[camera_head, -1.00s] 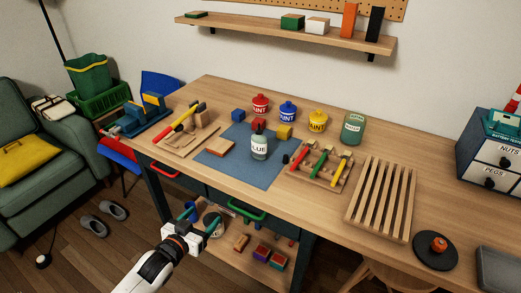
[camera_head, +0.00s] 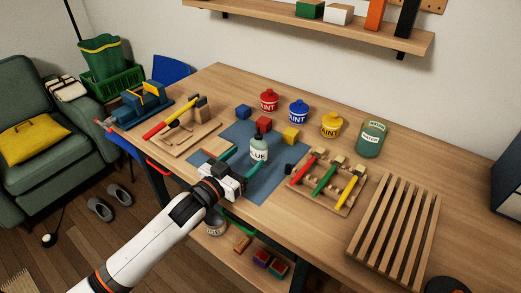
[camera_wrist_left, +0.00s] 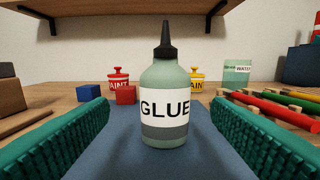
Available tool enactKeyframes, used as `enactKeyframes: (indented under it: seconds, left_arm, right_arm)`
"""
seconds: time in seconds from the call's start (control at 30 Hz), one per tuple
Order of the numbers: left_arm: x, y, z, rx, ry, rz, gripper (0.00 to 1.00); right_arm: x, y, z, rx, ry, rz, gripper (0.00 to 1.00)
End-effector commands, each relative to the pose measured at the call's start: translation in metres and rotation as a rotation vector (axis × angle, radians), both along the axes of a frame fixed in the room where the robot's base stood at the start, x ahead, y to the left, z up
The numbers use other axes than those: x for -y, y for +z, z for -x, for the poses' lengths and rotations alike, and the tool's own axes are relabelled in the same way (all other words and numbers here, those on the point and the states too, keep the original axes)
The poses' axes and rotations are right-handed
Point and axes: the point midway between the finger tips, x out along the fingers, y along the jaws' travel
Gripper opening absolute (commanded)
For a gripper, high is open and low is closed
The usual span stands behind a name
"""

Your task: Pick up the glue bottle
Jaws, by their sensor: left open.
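The glue bottle (camera_head: 259,150) is pale green with a white label and a dark nozzle. It stands upright on the blue mat (camera_head: 262,187) on the workbench. In the left wrist view the bottle (camera_wrist_left: 165,95) is centred ahead, between the two green ribbed fingers. My left gripper (camera_head: 243,163) is open and low over the mat, on the near side of the bottle. The fingers show no contact with the bottle. My right gripper is not in view.
Red, blue and yellow paint pots (camera_head: 299,112) and a water jar (camera_head: 371,138) stand behind the mat. Small blocks (camera_head: 291,134) lie near the bottle. A tool rack (camera_head: 324,182) is to the right, and a wooden tray (camera_head: 178,134) is to the left.

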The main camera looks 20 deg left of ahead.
Motion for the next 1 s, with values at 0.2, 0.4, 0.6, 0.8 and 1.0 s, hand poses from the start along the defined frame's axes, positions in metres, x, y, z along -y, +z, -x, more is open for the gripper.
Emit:
enactKeyframes:
  seconds: [0.2, 0.4, 0.6, 0.8, 1.0]
  left_arm:
    - [0.009, 0.000, -0.023, 0.000, 0.000, 0.000, 0.73]
    - [0.019, 0.000, -0.042, 0.000, 0.001, 0.001, 0.73]
    - [0.031, -0.002, -0.067, 0.000, 0.000, 0.001, 0.73]
    - [0.032, -0.004, -0.072, -0.001, 0.000, 0.001, 0.73]
    - [0.032, -0.004, -0.071, -0.001, 0.000, 0.000, 0.58]
  right_arm:
    - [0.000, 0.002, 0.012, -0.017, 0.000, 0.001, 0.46]
    - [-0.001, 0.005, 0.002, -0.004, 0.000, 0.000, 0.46]
    - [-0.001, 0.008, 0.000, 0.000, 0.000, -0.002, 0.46]
    - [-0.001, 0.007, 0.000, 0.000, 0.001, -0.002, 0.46]
    - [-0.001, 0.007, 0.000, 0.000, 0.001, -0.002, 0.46]
